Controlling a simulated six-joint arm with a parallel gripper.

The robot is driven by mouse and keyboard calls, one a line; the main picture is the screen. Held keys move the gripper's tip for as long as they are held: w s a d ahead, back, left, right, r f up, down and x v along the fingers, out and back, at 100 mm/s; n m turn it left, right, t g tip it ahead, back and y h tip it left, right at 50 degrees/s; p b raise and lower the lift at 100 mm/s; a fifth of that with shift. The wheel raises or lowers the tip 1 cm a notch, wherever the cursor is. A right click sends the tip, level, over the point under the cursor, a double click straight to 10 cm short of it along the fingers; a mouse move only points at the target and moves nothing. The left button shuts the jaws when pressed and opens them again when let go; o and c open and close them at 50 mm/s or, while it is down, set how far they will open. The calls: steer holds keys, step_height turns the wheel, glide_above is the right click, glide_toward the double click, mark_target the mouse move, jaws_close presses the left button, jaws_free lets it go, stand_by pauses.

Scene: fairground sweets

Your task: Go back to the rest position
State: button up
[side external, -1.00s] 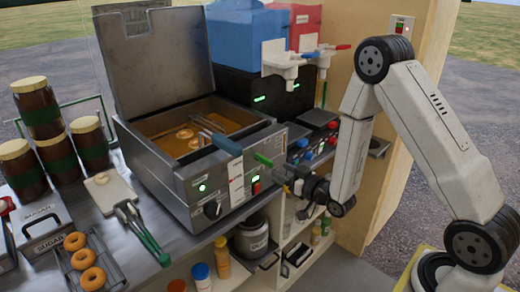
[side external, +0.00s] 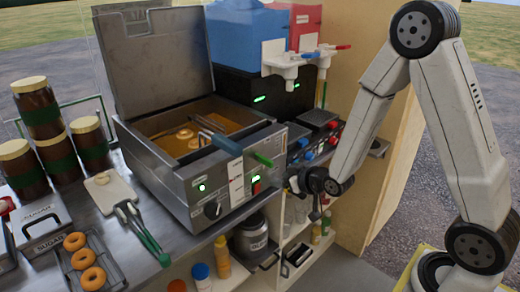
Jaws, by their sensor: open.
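My gripper (side external: 294,184) is open and empty, at the front right of the fryer, just beyond its front panel. It is small and dark in the side view, and its fingers are hard to make out. My arm comes down to it from an elbow raised at the upper right. The steel fryer (side external: 212,180) stands on the counter with its lid (side external: 152,60) up. Pale rings of dough (side external: 185,134) lie in the brown oil.
Dispensers (side external: 248,38) with taps stand behind the fryer. Tongs (side external: 140,225), a rack of doughnuts (side external: 92,277), a sugar box (side external: 42,225) and dark jars (side external: 90,145) are on the left. Shelves (side external: 290,245) with pots and bottles lie below my gripper. The floor at right is open.

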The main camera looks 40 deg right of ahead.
steer(key=s+a+r+g, duration=0.1)
steer(key=s+a+g, duration=0.1)
steer(key=s+g, duration=0.3)
steer(key=s+a+r+g, duration=0.1)
steer(key=s+g, duration=0.3)
steer(key=s, duration=0.6)
steer(key=shift+a+g, duration=0.4)
steer(key=shift+a, duration=0.2)
